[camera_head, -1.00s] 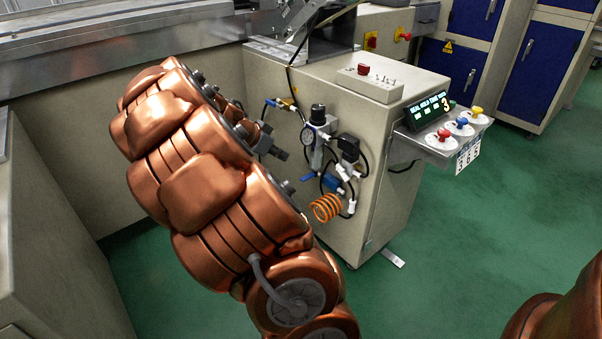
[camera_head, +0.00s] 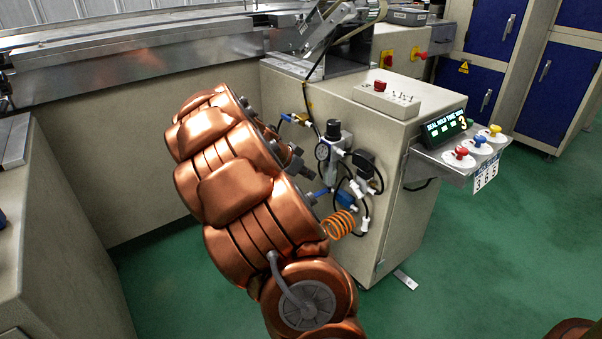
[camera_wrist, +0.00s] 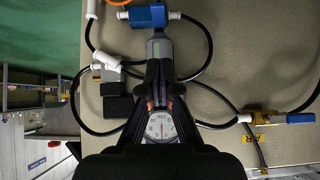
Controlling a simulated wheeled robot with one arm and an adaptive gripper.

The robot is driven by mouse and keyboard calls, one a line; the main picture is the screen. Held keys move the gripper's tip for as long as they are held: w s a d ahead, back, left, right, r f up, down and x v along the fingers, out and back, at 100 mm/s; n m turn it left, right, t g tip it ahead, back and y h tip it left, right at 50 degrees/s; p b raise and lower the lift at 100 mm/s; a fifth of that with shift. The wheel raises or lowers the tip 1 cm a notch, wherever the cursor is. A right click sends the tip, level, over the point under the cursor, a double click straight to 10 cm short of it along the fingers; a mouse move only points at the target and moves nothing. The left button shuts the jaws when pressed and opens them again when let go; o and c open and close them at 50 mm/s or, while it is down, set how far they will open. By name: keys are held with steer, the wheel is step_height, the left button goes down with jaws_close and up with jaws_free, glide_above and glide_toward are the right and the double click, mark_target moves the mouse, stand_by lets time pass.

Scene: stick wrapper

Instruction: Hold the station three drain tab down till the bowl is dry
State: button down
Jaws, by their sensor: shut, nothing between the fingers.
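A filter-regulator unit with a dark knob (camera_head: 333,129) is mounted on the side of the beige machine cabinet. Its round gauge (camera_head: 322,151) shows in the head view, and also in the wrist view (camera_wrist: 160,127) behind my fingers. A grey bowl-like body (camera_wrist: 160,47) lies just past my fingertips, above a blue fitting (camera_wrist: 149,16). My gripper (camera_wrist: 160,88) is shut and empty in front of the unit. Contact cannot be told. The drain tab cannot be made out.
Black hoses, a black block (camera_head: 364,162) and an orange coil (camera_head: 341,224) surround the unit. A shelf with red, blue and yellow buttons (camera_head: 478,142) juts out right. A grey cabinet (camera_head: 60,240) stands left. Green floor is open to the right.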

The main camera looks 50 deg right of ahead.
mark_target(321, 192)
steer(key=shift+s+d+f+b, duration=0.1)
steer(key=shift+d+f+b, duration=0.3)
steer(key=shift+f, duration=0.7)
steer(key=shift+s+d+f+b, duration=0.15)
steer(key=shift+d+f+b, duration=0.25)
steer(key=shift+f, duration=0.75)
steer(key=shift+s+d+f+b, duration=0.1)
steer(key=shift+d+f+b, duration=0.25)
steer(key=shift+f, duration=0.75)
